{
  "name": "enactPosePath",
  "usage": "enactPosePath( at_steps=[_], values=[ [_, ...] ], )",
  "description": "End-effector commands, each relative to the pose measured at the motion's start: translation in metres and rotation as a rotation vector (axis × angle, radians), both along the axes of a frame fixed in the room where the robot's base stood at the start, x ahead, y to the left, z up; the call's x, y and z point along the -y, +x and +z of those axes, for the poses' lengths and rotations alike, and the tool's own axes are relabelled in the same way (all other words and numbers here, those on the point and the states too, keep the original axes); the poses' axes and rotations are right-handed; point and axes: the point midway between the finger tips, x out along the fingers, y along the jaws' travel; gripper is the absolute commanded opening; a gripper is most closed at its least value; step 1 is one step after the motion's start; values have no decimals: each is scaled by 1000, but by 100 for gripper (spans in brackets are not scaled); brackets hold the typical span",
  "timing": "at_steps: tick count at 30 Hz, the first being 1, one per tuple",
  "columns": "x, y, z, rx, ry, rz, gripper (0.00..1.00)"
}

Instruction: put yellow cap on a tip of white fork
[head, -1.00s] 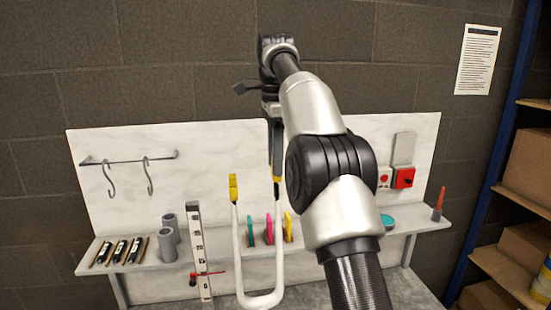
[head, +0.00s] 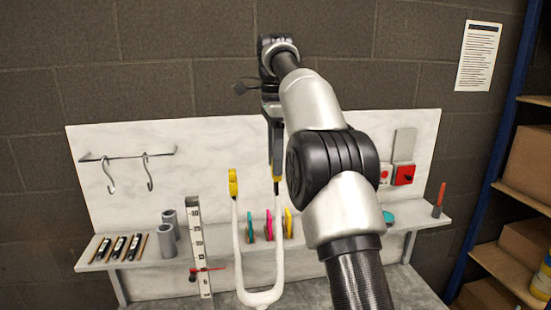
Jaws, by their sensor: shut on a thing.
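The white fork (head: 279,262) is a U-shaped piece standing with both prongs pointing up, in front of the shelf. A yellow cap (head: 233,183) sits at the top of its left prong. My gripper (head: 276,168) is above the right prong, its fingers pointing down. It is shut on a second yellow cap, of which only a small yellow part (head: 277,174) shows between the fingers. That cap is in line with the right prong's tip and appears to meet it. I cannot tell whether it is seated on the tip. My arm hides the area to the right.
Teal, pink and yellow discs (head: 269,227) stand on the shelf (head: 145,257) behind the fork. An upright white ruler (head: 199,245) with a red clamp is left of the fork. Grey cups (head: 168,236) and black markers (head: 119,248) are further left. Hooks (head: 149,175) hang above.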

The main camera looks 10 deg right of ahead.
Motion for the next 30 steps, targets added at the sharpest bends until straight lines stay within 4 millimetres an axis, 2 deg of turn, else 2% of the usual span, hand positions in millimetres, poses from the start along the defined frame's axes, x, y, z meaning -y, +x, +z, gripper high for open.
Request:
enactPosePath(
  at_steps=[30],
  values=[
    [0, 0, -21, 0, 0, 0, 12]
  ],
)
